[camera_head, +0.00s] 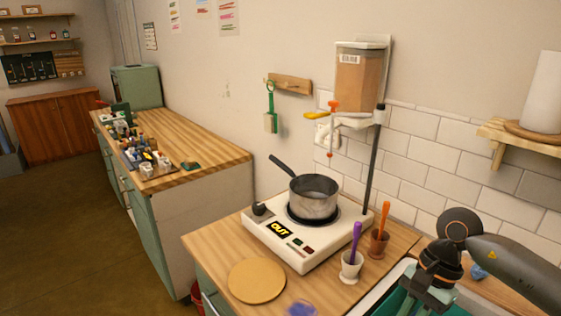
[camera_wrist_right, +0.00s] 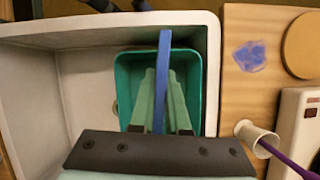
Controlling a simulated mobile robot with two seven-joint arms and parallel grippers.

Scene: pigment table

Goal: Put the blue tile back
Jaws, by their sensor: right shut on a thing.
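The blue tile (camera_wrist_right: 164,60) shows as a thin upright blue strip in the right wrist view, seen nearly edge-on. My right gripper (camera_wrist_right: 163,80) is shut on it, with a pale green finger on each side. It holds the tile over a green basin (camera_wrist_right: 196,62) in the white sink (camera_wrist_right: 50,85). I cannot tell how far above the basin floor the tile is. In the head view my right gripper (camera_head: 428,292) is at the lower right over the sink, its fingertips and the tile out of sight. My left gripper is not in view.
A blue-violet smear (camera_wrist_right: 249,56) and a round wooden board (camera_head: 257,281) lie on the counter left of the sink. A white mortar (camera_head: 351,266) with a purple pestle, a brown mortar (camera_head: 379,242) and a hotplate (camera_head: 285,250) with a pot (camera_head: 314,199) stand nearby.

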